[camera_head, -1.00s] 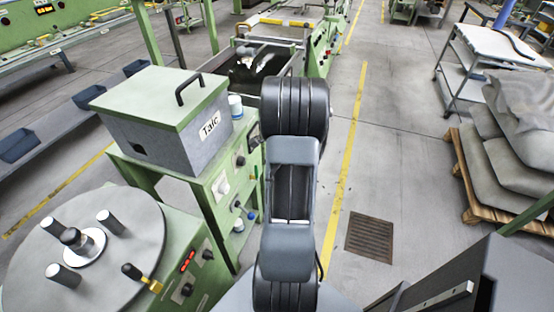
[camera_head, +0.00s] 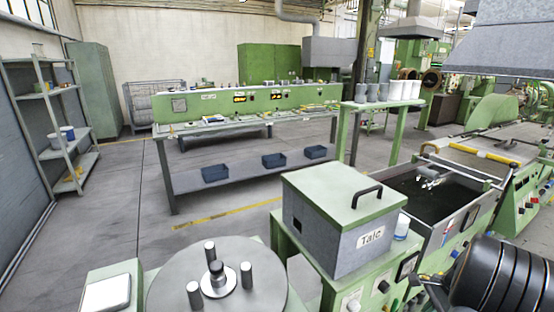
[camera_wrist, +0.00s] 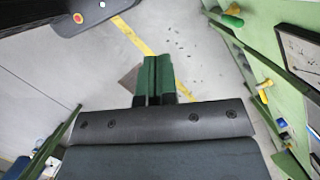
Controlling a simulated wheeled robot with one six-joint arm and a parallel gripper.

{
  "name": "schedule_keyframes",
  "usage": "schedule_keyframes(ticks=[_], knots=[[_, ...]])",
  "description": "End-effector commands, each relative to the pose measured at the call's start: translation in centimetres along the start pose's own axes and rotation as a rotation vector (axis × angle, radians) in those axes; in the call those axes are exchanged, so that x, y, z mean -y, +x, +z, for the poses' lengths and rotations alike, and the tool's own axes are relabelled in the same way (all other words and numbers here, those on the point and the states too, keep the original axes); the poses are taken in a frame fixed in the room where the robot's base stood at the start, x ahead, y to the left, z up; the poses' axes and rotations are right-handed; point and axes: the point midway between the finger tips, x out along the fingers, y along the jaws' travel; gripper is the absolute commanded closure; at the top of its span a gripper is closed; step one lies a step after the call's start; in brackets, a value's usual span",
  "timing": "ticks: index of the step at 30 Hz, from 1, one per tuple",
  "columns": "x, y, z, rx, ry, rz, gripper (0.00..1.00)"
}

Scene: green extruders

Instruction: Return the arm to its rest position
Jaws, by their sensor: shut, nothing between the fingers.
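My gripper (camera_wrist: 158,82) shows in the wrist view with its two green fingers side by side, shut and with nothing between them. It hangs over the grey floor (camera_wrist: 195,45), near a yellow floor line (camera_wrist: 135,38). In the head view the gripper is out of sight. Only a dark, ribbed part of my arm (camera_head: 492,275) shows at the lower right corner, beside the green machine with the talc box (camera_head: 340,215).
In the wrist view a green machine side with knobs (camera_wrist: 262,88) stands close on the right, and a dark panel (camera_wrist: 85,12) is at the upper left. The head view shows a round turntable (camera_head: 250,285), a long green bench (camera_head: 250,110) and shelves (camera_head: 50,120).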

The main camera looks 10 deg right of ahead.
Motion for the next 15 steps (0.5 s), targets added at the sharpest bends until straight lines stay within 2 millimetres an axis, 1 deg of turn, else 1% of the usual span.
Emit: schedule_keyframes(ticks=[2,3,5,6,8,9,11,12,14,15], knots=[[-1.2,1.1,0.3,0.002,-0.102,0.034,1.00],[-2.0,1.0,0.9,-0.007,-0.177,0.046,1.00],[-2.4,0.3,3.1,-0.037,-0.335,0.066,1.00],[-2.5,-0.3,4.7,-0.058,-0.437,0.079,1.00],[-2.6,-1.0,7.3,-0.091,-0.588,0.096,1.00],[-2.6,-1.6,9.2,-0.113,-0.690,0.105,1.00],[-2.9,-2.4,12.2,-0.149,-0.847,0.119,1.00],[-3.1,-3.0,14.2,-0.175,-0.954,0.126,1.00],[-3.6,-3.8,17.3,-0.214,-1.111,0.133,1.00],[-4.1,-4.3,19.3,-0.241,-1.212,0.135,1.00]])
